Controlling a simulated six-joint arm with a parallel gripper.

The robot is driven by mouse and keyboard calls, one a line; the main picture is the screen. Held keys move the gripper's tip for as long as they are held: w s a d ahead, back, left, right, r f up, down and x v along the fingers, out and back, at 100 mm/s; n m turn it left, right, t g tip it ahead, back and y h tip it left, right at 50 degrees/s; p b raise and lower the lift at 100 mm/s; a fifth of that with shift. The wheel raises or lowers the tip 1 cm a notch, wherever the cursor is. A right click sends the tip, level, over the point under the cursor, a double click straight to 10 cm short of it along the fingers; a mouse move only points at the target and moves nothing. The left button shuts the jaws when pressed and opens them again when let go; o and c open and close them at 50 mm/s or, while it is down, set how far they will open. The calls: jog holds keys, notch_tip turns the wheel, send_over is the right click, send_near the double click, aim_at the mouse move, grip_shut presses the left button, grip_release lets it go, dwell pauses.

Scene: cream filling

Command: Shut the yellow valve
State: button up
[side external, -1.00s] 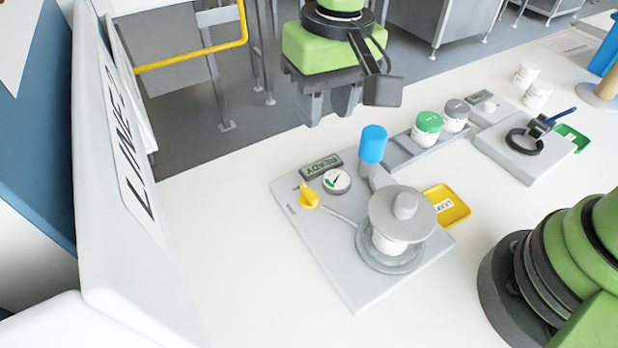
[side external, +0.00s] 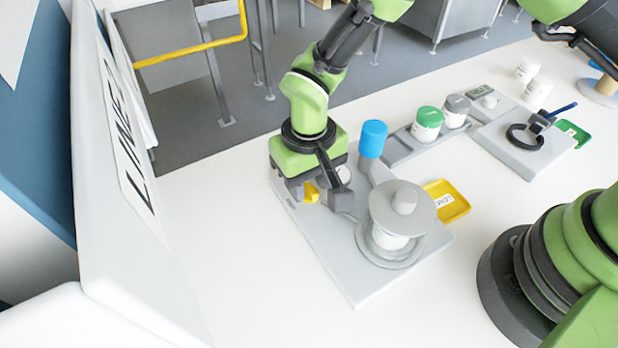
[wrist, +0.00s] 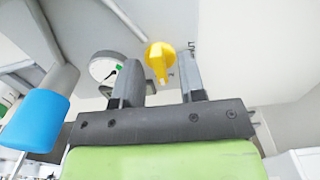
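The yellow valve (side external: 311,192) sits on the grey station plate (side external: 352,285). In the wrist view the valve (wrist: 160,57) shows as a round yellow knob with a handle, between and just beyond the two finger tips. My gripper (side external: 311,195) is low over the plate at the valve. In the wrist view my gripper (wrist: 158,72) has its fingers apart with a gap between them. I cannot tell from these views whether either finger touches the valve. The gauge (wrist: 105,66) beside the valve is partly hidden by a finger.
A blue-capped post (side external: 372,140) stands close right of my gripper. A covered white jar (side external: 393,240) stands on the plate. A yellow tray (side external: 452,207), a green-lidded jar (side external: 428,122) and a grey-lidded jar (side external: 455,110) lie further right. The table front left is clear.

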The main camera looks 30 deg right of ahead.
grip_shut()
jog(key=shift+n, duration=0.3)
jog(key=n, duration=0.8)
jog(key=shift+n, duration=0.4)
jog(key=n, duration=0.4)
jog(key=shift+n, duration=2.2)
